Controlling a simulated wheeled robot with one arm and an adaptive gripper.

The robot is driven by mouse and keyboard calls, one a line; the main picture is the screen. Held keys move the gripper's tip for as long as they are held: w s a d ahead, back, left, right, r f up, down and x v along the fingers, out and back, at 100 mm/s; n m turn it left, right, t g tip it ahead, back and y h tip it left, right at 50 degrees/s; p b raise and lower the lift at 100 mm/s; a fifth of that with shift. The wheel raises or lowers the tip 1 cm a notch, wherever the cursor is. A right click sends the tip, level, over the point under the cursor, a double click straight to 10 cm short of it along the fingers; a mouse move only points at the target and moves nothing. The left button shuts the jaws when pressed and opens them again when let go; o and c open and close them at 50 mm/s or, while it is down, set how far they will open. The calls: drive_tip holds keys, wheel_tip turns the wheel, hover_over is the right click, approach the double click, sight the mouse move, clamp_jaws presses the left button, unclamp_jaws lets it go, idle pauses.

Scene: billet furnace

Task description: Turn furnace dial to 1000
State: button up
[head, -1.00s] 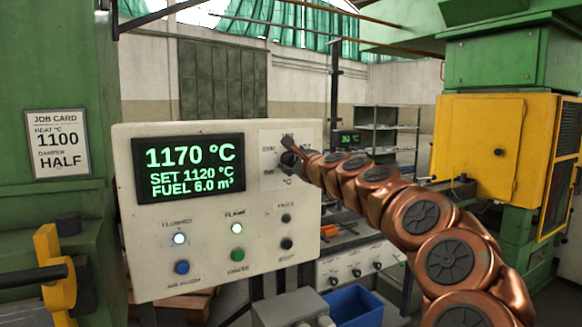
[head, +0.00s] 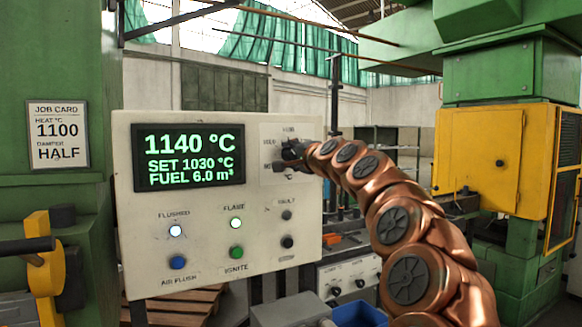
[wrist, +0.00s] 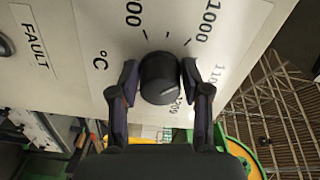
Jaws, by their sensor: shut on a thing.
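The black furnace dial (wrist: 160,80) sits on the cream control panel, with printed scale numbers around it, among them 1000 and 1100. My gripper (wrist: 158,84) is shut on the dial, one dark finger on each side of it. In the head view my gripper (head: 296,153) meets the panel at its upper right, and the arm partly hides the dial. The furnace display (head: 189,157) reads 1140 °C, SET 1030 °C and FUEL 6.0 m³.
The control panel (head: 160,285) has lit FLUSHED and FLAME lamps, with AIR FLUSH (head: 178,262) and IGNITE (head: 236,252) buttons below. A job card (head: 58,135) on the left reads heat 1100, damper half. A yellow lever (head: 45,265) stands at far left.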

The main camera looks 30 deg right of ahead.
drive_tip(key=shift+f+n+b, duration=0.25)
drive_tip(key=shift+n+b, duration=0.85)
drive_tip(key=shift+n, duration=0.1)
drive_tip(key=shift+r+n+b, duration=0.15)
drive_tip(key=shift+n+b, duration=0.2)
drive_tip(key=shift+n, duration=0.05)
drive_tip(key=o, duration=1.1)
drive_tip(key=shift+o, duration=0.2)
drive_tip(key=s+a, duration=0.1)
drive_tip(key=s, duration=1.1)
